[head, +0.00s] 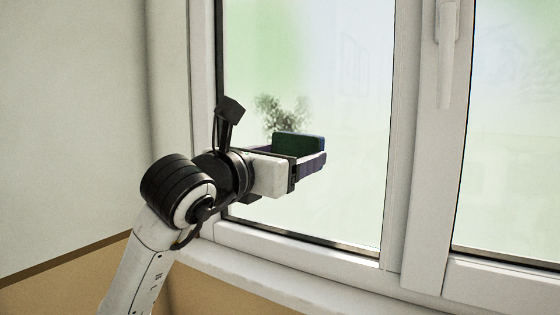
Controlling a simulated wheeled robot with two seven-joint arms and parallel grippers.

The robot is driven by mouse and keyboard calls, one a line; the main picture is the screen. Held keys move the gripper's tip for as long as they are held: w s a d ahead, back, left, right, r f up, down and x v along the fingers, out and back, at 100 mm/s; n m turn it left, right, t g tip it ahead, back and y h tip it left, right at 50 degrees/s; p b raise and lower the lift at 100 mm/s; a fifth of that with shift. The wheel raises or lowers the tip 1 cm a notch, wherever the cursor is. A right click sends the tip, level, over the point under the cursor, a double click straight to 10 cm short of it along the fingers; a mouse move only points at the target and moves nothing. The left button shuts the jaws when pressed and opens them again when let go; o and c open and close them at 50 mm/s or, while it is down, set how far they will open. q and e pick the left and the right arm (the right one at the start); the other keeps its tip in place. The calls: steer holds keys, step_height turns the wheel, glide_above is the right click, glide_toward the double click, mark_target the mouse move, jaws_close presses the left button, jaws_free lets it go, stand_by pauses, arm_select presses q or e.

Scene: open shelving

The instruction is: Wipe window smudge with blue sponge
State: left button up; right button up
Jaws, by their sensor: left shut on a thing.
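The smudge (283,110) is a dark, speckled patch on the left window pane (345,90). My left gripper (311,161) reaches in from the left in front of this pane and is shut on the blue sponge (298,143). The sponge has a dark green face and a blue edge, and it sticks up above the fingers. In the picture it lies just below the smudge and overlaps its lower part. I cannot tell whether the sponge touches the glass. My right gripper is not in view.
The white window frame (400,150) stands between the left pane and a right pane (515,130). A white handle (446,50) juts from the frame at upper right. A white sill (260,278) runs below. A wall (70,120) closes the left side.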

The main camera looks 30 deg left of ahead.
mark_target(308, 142)
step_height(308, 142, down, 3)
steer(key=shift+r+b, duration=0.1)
steer(key=shift+b, duration=0.95)
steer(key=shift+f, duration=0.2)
arm_select(q)
steer(key=shift+s+d+r+p, duration=0.1)
steer(key=shift+d+r+p, duration=0.45)
steer(key=shift+d+r, duration=0.75)
steer(key=shift+a+f+b, duration=0.3)
steer(key=shift+a+b, duration=0.15)
steer(key=shift+a, duration=0.3)
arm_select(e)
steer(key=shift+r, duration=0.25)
arm_select(q)
steer(key=shift+a+b, duration=0.35)
steer(key=shift+a, duration=0.8)
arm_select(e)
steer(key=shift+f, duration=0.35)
